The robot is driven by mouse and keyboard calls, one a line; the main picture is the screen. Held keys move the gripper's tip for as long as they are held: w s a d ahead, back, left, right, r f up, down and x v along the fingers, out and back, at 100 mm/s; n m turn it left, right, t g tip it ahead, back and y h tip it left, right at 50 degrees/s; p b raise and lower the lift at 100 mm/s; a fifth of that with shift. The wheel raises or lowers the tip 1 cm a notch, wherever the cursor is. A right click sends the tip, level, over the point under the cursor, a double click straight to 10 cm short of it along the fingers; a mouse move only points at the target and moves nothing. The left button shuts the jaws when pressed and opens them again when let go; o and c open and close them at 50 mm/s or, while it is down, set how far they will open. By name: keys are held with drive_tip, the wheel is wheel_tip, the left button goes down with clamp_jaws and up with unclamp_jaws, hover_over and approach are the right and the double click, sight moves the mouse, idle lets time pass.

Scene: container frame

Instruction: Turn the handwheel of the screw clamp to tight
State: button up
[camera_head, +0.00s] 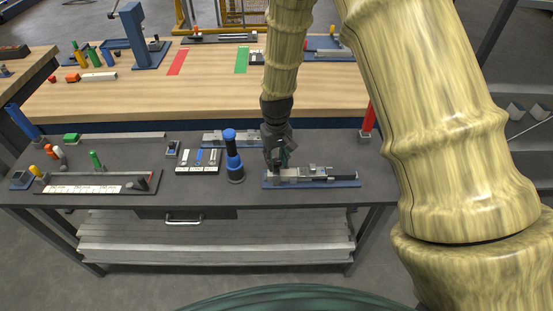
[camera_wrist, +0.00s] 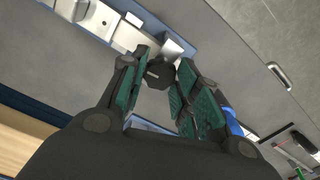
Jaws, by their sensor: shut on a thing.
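The screw clamp (camera_head: 315,176) is a grey metal device on a blue base plate at the front right of the dark bench. My gripper (camera_head: 278,166) points down at the left end of the clamp. In the wrist view, the dark handwheel (camera_wrist: 158,76) sits between the two green-padded fingers of my gripper (camera_wrist: 163,66), which are shut on it. Part of the clamp's metal body (camera_wrist: 100,20) shows beyond the fingers. In the head view the gripper hides the handwheel, and its turn angle cannot be told.
A blue-and-black upright tool (camera_head: 232,158) stands just left of the clamp. A panel with small parts (camera_head: 197,168) is farther left. A red upright post (camera_head: 368,118) stands at the bench's right back. The bench front has a drawer handle (camera_head: 183,222).

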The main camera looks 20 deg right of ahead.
sight(277, 161)
drive_tip(key=shift+w+r+m, duration=0.1)
drive_tip(key=shift+w+m, duration=0.05)
drive_tip(key=shift+m, duration=0.35)
drive_tip(key=shift+d, duration=0.1)
drive_tip(key=o, duration=1)
drive_tip(key=shift+o, duration=0.2)
wheel_tip(277, 161, up, 12)
idle(0.4)
